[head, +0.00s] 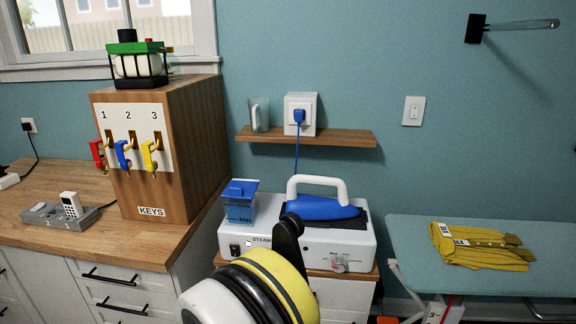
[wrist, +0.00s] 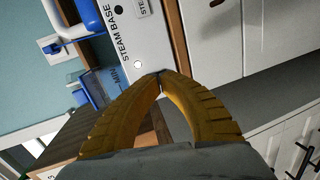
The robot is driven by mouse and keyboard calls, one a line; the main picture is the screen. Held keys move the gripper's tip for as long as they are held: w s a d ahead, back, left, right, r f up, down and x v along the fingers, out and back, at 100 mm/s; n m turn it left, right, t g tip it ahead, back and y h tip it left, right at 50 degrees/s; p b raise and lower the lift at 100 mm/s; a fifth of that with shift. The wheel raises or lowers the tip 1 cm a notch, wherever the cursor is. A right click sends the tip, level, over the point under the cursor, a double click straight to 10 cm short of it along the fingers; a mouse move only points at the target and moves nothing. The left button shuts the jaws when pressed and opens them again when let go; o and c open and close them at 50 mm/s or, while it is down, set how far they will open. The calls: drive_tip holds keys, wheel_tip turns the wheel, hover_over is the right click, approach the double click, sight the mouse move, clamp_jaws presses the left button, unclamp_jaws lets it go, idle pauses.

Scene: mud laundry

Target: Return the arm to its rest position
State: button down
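My gripper (wrist: 159,76) shows in the wrist view with its two yellow ribbed fingers curved together and their tips meeting. I see nothing held between them. The fingertips appear in front of the white steam base (wrist: 137,35), and I cannot tell the gap between them. In the head view my arm rises from the bottom centre and covers part of the front of the steam base (head: 354,254). The gripper's fingers cannot be made out there.
A blue iron (head: 322,207) and a blue water tank (head: 240,203) sit on the steam base. A key cabinet (head: 195,135) stands on the wooden counter at left. An ironing board (head: 400,240) with a folded yellow garment (head: 480,247) is at right. A shelf (head: 340,138) is above.

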drive_tip(key=s+d+r+m+g, duration=0.1)
drive_tip(key=d+r+m+g, duration=0.15)
drive_tip(key=d+r, duration=0.45)
drive_tip(key=s+d+r+m+g+h, duration=0.1)
drive_tip(key=d+r+m, duration=0.15)
drive_tip(key=d, duration=0.75)
drive_tip(key=s+d+r+m+g, duration=0.1)
drive_tip(key=d+r+m+g, duration=0.2)
drive_tip(key=d, duration=0.6)
drive_tip(key=s+d+r+m+y, duration=0.1)
drive_tip(key=s+d+m, duration=0.2)
drive_tip(key=s, duration=0.8)
drive_tip(key=s+d+r+m+g+y, duration=0.1)
drive_tip(key=s+d+m, duration=0.3)
drive_tip(key=s+d, duration=0.4)
drive_tip(key=s+y, duration=0.1)
drive_tip(key=s, duration=0.2)
drive_tip(key=shift+s+d+r+m, duration=0.15)
drive_tip(key=shift+d+r+m, duration=0.05)
drive_tip(key=shift+m, duration=0.1)
drive_tip(key=shift+d+g, duration=0.1)
drive_tip(key=shift+g, duration=0.15)
